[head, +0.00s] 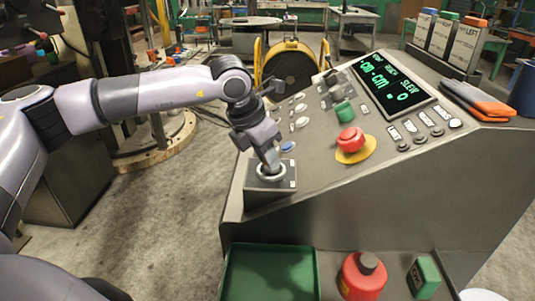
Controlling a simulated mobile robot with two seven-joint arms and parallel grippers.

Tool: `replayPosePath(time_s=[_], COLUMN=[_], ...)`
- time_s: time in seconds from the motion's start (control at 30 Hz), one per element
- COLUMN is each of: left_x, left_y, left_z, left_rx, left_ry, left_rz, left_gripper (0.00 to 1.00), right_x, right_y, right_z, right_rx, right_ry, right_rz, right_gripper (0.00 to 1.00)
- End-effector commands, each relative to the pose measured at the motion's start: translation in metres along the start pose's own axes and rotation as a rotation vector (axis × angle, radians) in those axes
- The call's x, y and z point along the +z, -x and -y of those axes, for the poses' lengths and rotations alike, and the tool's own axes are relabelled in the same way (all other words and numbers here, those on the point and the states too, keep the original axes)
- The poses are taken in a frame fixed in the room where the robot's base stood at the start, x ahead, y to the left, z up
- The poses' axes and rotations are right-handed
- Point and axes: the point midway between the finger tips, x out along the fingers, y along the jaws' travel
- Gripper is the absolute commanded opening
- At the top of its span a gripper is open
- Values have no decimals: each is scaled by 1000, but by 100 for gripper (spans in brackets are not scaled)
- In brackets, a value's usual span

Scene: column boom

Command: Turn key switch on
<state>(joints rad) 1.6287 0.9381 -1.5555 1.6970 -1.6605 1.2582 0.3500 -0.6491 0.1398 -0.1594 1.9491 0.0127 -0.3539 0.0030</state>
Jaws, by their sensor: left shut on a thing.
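The key switch (263,180) is at the near left corner of the grey sloped console (330,185), in the head view. It has a round, light-rimmed seat on a small raised grey box. My left gripper (271,165) comes down from above, its fingers right over the round seat. It is shut on the key, which the fingers mostly hide. I cannot tell the key's angle. My right gripper is not in view.
A red mushroom button (350,140) on a yellow plate, a green knob (344,112) and a lit display (391,84) are on the console. An orange-black item (477,101) lies at its right. A green tray (268,272) and red bottle (362,277) are below.

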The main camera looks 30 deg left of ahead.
Motion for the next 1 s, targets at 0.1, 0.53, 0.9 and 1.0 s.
replayPosePath(time_s=[0.1,0.53,0.9,1.0], left_x=[0,2,4,5], left_y=[0,0,0,0], left_z=[-1,-3,-6,-7], left_rx=[-8,-114,-248,-285], left_ry=[-16,-267,-592,-679], left_rz=[1,4,4,5], left_gripper=[0,0,0,0], right_x=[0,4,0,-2], right_y=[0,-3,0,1], right_z=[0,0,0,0], right_rx=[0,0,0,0], right_ry=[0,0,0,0], right_rz=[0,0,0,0], right_gripper=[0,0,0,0])
